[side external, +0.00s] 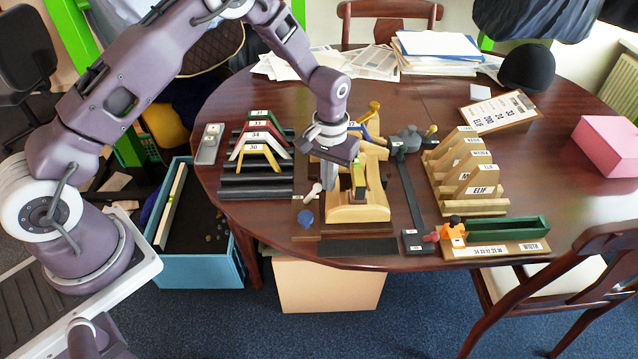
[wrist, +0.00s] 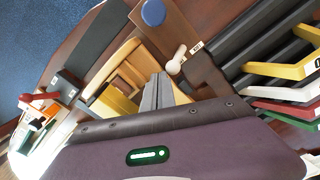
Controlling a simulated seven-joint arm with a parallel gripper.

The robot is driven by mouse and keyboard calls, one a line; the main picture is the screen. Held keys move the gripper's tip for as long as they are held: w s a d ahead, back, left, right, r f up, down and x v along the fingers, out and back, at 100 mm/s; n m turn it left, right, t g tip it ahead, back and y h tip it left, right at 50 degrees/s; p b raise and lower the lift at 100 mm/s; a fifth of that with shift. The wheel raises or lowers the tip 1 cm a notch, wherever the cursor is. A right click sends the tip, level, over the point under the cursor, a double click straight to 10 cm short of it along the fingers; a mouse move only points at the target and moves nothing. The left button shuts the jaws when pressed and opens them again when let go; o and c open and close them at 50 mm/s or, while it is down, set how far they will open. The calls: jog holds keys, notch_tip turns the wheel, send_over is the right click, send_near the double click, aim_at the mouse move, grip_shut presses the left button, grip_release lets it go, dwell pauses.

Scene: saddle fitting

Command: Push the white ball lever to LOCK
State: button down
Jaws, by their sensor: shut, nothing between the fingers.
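The white ball lever (side external: 314,190) stands at the left side of the wooden fixture, on a dark brown strip. In the wrist view the lever (wrist: 174,65) lies just beyond my fingertips, beside a small white label (wrist: 196,47) whose text is too small to read. My gripper (side external: 331,185) points down just right of the lever, over the fixture's left edge. In the wrist view its grey fingers (wrist: 157,92) are together and empty.
A blue knob (side external: 306,217) sits in front of the lever. The wooden fixture (side external: 358,212) is right of my fingers. Coloured angled pieces (side external: 258,155) stand on dark bars to the left. A black strip (side external: 358,247) lies in front, and a labelled wooden rack (side external: 468,175) stands at right.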

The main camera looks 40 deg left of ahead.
aim_at(317, 185)
jog(key=shift+f, duration=0.6)
dwell(0.3)
jog(key=shift+s+a, duration=1.4)
jog(key=shift+a, duration=0.05)
jog(key=shift+w+d, duration=0.4)
jog(key=shift+d, duration=0.05)
jog(key=shift+r, duration=3.5)
